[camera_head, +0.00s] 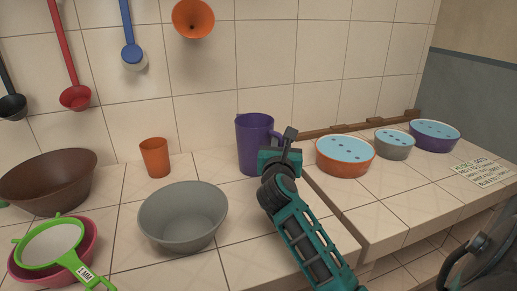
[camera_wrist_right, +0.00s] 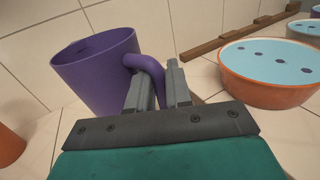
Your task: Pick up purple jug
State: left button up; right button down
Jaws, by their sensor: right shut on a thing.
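The purple jug (camera_head: 253,142) stands upright on the tiled counter near the back wall, in the middle of the head view. Its handle faces right. In the right wrist view the jug (camera_wrist_right: 98,72) fills the upper left, with its handle (camera_wrist_right: 150,72) between the two grey fingers. My right gripper (camera_head: 289,139) is at the jug's right side, shut on the handle; it also shows in the right wrist view (camera_wrist_right: 158,84). The jug seems to rest on the counter. The lower part of the handle is hidden by the fingers. My left gripper is not in view.
An orange cup (camera_head: 155,158) and a grey bowl (camera_head: 183,216) stand left of the jug. A brown bowl (camera_head: 48,182) and a green strainer (camera_head: 50,244) are farther left. Ladles and an orange funnel (camera_head: 193,18) hang above.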

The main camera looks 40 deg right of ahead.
jog(key=shift+r, duration=0.2)
notch_tip(320, 180, up, 20)
jog(key=p, duration=0.4)
jog(key=shift+p, duration=0.35)
jog(key=shift+f, duration=0.1)
jog(key=c, duration=1.7)
grip_release()
grip_shut()
